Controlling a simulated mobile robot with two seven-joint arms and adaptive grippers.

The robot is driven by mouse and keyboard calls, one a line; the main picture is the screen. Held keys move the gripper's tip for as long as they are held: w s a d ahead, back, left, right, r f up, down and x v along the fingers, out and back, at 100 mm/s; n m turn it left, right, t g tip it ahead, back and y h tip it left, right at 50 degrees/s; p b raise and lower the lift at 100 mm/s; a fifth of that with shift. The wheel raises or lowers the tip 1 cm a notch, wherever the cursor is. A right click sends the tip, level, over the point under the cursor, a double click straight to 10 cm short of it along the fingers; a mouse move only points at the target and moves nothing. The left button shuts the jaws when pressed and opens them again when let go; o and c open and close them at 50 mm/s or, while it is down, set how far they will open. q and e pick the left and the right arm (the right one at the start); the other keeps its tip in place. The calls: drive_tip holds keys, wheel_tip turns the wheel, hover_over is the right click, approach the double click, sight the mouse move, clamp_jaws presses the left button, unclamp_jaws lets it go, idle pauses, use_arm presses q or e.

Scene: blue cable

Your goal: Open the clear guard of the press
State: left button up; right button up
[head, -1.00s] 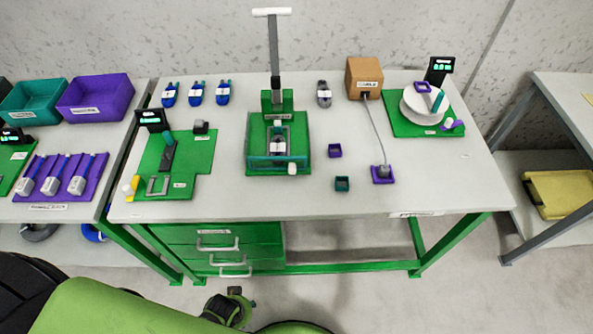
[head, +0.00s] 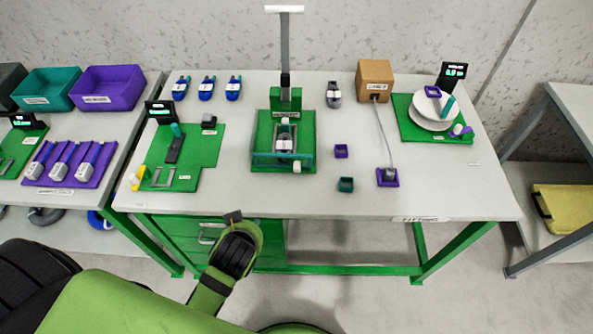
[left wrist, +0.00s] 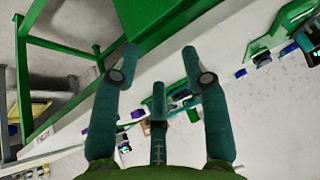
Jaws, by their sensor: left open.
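The press (head: 285,98) stands upright on a green base at the table's back middle, its tall lever ending in a white crossbar. Its clear guard (head: 283,158) sits low over the base, with a teal front edge and a white knob (head: 297,166) at its front right. It looks closed. A small white-labelled part shows inside. My left arm reaches up from below, its wrist end (head: 234,250) in front of the drawers, short of the table and the guard. In the left wrist view my left gripper (left wrist: 160,58) is open, with nothing between its fingers. My right gripper is not visible.
A green fixture board (head: 190,150) lies left of the press. The table's front edge (head: 320,216) separates my arm from the press; the tabletop before the guard is clear.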

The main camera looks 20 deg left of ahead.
use_arm(q)
drive_tip(key=w+d+r+n+t+y, duration=0.1)
drive_tip(key=w+n+t, duration=0.15)
drive_tip(key=w, duration=0.45)
drive_tip(key=m+t, duration=0.1)
drive_tip(key=t, duration=0.3)
approach(297, 169)
drive_tip(key=x, duration=0.2)
drive_tip(key=shift+w+a+f, duration=0.1)
drive_tip(key=shift+w+f, duration=0.15)
drive_tip(key=shift+p+x, duration=0.55)
drive_tip(key=shift+x, duration=2.7)
clamp_jaws()
